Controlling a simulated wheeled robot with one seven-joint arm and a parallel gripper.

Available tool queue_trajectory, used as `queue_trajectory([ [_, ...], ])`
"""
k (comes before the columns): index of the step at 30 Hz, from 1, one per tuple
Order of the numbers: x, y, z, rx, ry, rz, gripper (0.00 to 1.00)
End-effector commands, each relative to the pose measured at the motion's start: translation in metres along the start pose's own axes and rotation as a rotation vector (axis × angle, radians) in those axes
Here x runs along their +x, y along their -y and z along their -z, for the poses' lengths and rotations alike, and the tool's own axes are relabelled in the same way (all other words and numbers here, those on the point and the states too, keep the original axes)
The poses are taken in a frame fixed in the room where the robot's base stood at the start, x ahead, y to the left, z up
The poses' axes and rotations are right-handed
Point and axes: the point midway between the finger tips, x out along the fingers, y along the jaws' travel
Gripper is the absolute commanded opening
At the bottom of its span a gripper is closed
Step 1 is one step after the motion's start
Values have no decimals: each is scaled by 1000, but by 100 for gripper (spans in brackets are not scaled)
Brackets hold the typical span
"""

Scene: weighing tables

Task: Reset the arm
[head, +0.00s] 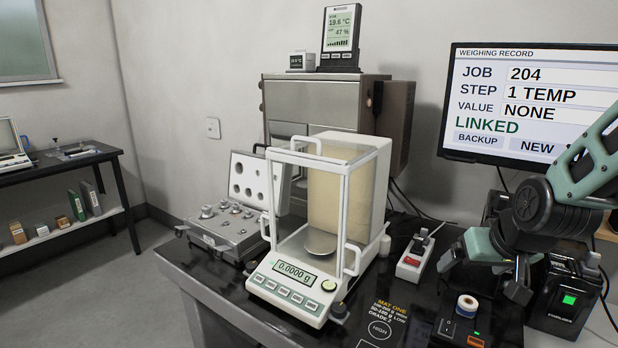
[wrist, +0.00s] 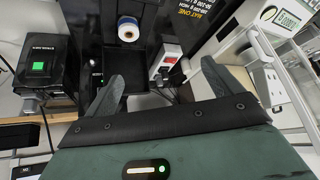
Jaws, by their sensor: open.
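My gripper (head: 488,278) hangs at the right side of the weighing table in the head view, below my bent arm. In the wrist view its two dark fingers (wrist: 160,88) are spread wide apart with nothing between them. A small black tray (wrist: 127,80) lies beyond the fingers. The glass-walled balance (head: 300,285) stands to the left of my gripper, clear of it. Its display reads 0.0000 g and its pan (head: 320,241) looks empty.
A monitor (head: 535,100) reads job 204, step 1 TEMP, value NONE, linked. A power strip (head: 414,257) lies between balance and gripper. A black stabilizer box (head: 562,300) stands right of my gripper. An open weight case (head: 222,230) sits left of the balance.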

Motion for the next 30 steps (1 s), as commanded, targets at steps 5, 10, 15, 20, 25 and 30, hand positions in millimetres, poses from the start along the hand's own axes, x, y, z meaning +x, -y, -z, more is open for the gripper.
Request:
queue_trajectory([
  [5, -25, -14, -59, -37, 190, -10, 91],
  [10, -49, -28, -106, -66, 344, -39, 91],
  [15, -60, 24, -122, -206, 396, 29, 91],
  [20, -79, 75, -147, -359, 449, 95, 91],
  [25, -108, 122, -184, -547, 509, 159, 91],
  [30, -130, 146, -215, -678, 552, 193, 91],
])
